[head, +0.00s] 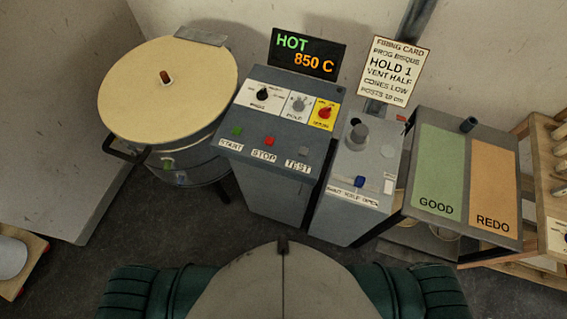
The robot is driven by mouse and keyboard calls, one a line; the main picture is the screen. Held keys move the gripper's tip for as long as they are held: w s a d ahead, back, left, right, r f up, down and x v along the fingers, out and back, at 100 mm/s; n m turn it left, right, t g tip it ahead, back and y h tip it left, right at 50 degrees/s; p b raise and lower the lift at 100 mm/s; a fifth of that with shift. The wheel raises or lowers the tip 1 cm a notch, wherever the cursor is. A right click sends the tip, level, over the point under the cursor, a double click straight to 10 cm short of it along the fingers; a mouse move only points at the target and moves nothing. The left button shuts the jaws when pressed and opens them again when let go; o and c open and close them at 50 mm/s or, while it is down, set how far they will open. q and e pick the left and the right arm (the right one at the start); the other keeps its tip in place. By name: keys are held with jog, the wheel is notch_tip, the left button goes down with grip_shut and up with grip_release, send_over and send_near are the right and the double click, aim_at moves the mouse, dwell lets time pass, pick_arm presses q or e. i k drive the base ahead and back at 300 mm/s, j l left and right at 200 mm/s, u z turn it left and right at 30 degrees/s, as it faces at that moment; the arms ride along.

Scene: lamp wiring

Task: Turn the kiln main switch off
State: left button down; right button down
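A grey control console (272,143) stands in the middle of the head view. Its top has a black knob (263,94) on a white plate, a grey knob (298,103) on another white plate, and a red knob (324,112) on a yellow plate at the right. The small lettering by the knobs is too blurred to read surely, so I cannot tell their settings. Below them are a green START button (237,131), a red STOP button (269,141) and a grey TEST button (303,151). A display (306,54) reads HOT 850 C. Neither gripper is in view.
A round kiln (130,85) with a cream lid stands left of the console. A second grey cabinet (345,205) with a vent knob and blue lever stands close at the right. A GOOD/REDO table (462,220) and wooden rack (548,205) are further right. Dark floor lies in front.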

aim_at(324, 112)
jog(key=j+z, duration=0.2)
jog(key=z, duration=0.2)
jog(key=k+j+z, duration=0.1)
jog(key=z, duration=0.3)
jog(key=k+j+z, duration=0.15)
jog(key=z, duration=0.2)
jog(key=j, duration=0.1)
